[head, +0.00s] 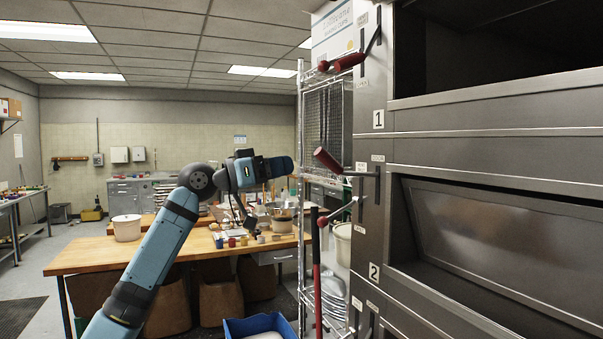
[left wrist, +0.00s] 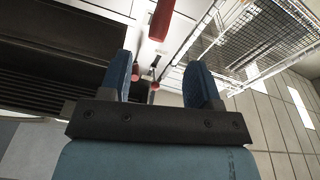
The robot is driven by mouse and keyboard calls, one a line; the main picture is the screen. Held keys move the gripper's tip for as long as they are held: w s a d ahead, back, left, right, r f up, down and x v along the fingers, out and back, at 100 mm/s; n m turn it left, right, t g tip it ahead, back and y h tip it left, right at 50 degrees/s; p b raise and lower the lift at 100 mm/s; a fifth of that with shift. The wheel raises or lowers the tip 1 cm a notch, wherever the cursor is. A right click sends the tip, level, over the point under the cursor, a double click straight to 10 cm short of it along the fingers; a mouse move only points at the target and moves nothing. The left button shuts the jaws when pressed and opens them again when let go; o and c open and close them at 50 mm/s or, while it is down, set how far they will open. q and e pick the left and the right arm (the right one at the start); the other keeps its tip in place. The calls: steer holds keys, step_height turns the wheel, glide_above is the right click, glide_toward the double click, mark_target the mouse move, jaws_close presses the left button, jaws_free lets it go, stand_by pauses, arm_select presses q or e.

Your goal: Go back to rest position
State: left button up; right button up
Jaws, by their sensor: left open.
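My left arm rises from the bottom left of the head view and bends at its elbow above the wooden table. Its far end points right, toward the oven's left side. In the left wrist view my left gripper (left wrist: 161,85) shows two blue fingers spread apart with nothing between them. Beyond the fingers are red handles (left wrist: 161,18) and the pale oven side. The contact between fingers and handles looks clear, with a gap. My right gripper is in neither view.
A steel deck oven (head: 480,150) fills the right side, with red handles (head: 327,160) jutting left. A wire rack (head: 301,120) stands beside it. A wooden table (head: 85,258) holds a tub (head: 126,228) and small jars. A blue crate (head: 235,327) is at the bottom. Open floor lies left.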

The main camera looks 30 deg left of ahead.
arm_select(q)
steer(key=shift+v, duration=0.95)
steer(key=shift+w+d, duration=0.1)
